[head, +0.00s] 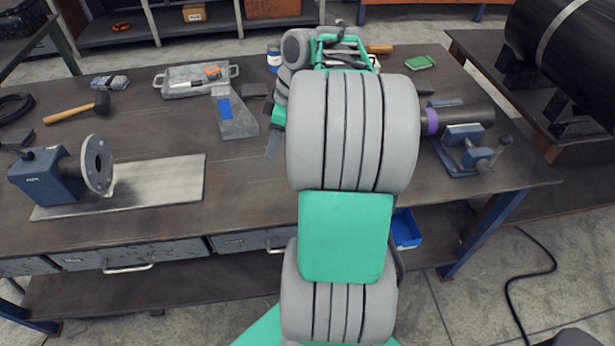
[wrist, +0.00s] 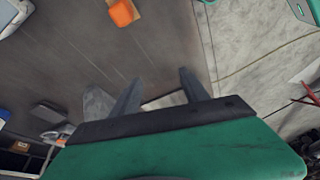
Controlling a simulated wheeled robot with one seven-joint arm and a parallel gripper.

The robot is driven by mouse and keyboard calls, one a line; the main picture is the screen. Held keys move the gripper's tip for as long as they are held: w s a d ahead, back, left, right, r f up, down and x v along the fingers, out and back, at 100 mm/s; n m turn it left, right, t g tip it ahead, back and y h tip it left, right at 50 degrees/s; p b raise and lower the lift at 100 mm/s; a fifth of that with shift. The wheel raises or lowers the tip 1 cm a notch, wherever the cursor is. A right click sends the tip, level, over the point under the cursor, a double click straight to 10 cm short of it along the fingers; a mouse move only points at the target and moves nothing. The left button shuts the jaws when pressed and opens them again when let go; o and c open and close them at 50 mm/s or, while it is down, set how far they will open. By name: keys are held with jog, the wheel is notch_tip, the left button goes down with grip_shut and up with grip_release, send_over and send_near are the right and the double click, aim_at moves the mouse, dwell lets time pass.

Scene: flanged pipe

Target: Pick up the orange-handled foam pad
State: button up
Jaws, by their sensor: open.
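An orange block with a paler tan part beside it, which looks like the orange-handled foam pad (wrist: 122,13), lies on the dark tabletop at the top of the wrist view, cut by the frame edge. My gripper (wrist: 160,77) is open, with its two grey fingers apart and nothing seen between them. The pad is beyond the fingertips and to their left in that view, clear of them. In the head view my arm hides much of the bench's middle. An orange-brown piece (head: 379,48) shows at the back edge there; I cannot tell if it is the pad.
The workbench (head: 240,165) carries a tray (head: 190,90) with an orange-topped item, a grey angled bracket (head: 236,118), a mallet (head: 102,103), a blue-mounted flange (head: 98,165) and a clamped pipe (head: 465,118). A green pad (head: 421,63) lies at the back right. The front middle is mostly bare.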

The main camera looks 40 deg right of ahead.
jog(key=s+d+f+n, duration=0.1)
jog(key=s+d+f, duration=0.1)
jog(key=d, duration=0.3)
jog(key=s+d+f+n, duration=0.2)
jog(key=s+d, duration=0.1)
jog(key=d, duration=0.2)
jog(key=shift+y, duration=0.4)
jog(key=x, duration=0.4)
jog(key=b+x, duration=0.1)
jog(key=x, duration=0.2)
jog(key=shift+w+a, duration=0.15)
jog(key=shift+w, duration=0.15)
jog(key=shift+c, duration=0.3)
grip_shut()
